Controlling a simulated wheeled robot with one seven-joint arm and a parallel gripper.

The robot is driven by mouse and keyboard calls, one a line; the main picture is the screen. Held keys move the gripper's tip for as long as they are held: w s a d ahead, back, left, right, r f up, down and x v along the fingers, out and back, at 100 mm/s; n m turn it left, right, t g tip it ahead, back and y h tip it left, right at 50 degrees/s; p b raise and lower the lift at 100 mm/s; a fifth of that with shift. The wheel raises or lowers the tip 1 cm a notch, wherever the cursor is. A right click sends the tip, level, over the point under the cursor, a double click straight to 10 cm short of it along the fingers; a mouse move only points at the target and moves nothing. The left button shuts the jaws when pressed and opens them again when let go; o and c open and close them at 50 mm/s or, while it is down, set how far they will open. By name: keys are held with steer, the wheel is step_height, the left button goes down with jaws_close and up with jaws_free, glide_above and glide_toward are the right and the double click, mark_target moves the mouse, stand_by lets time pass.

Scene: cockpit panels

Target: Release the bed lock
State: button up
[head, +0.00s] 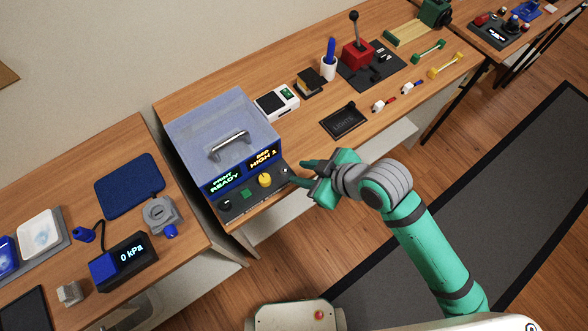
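A printer-like box with a translucent lid (215,122) and a metal handle (229,145) stands at the left end of the middle table. Its front displays read "PRINT READY" (224,181) and what looks like "BED HIGH 2" (262,159). Below them are a black knob (225,205), a green button (246,193), a yellow knob (265,180) and a small metallic part (284,170) at the right end. No part is legibly labelled as the bed lock. My gripper (297,172) is open and empty, just right of the metallic part; contact cannot be told.
A black "LIGHTS" panel (344,121), a white device (277,103) and a white cup (328,68) are behind my gripper. A red lever box (358,54) stands farther back. The left table holds a "0 kPa" gauge (130,254). Floor is clear at right.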

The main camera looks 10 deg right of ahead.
steer(key=shift+v, duration=1.95)
steer(key=s+d+f+m+t+h, duration=0.45)
steer(key=s+d+f+m, duration=0.2)
steer(key=s+f, duration=0.45)
steer(key=s+a+r+m+t, duration=0.1)
steer(key=s+a+m+t, duration=0.1)
steer(key=a, duration=0.5)
steer(key=s+a+r+m+t+h, duration=0.1)
steer(key=s+a+m+t, duration=0.1)
steer(key=s+a, duration=0.3)
steer(key=shift+s+a+r+t, duration=0.35)
steer(key=shift+a+t, duration=0.2)
steer(key=shift+a, duration=0.55)
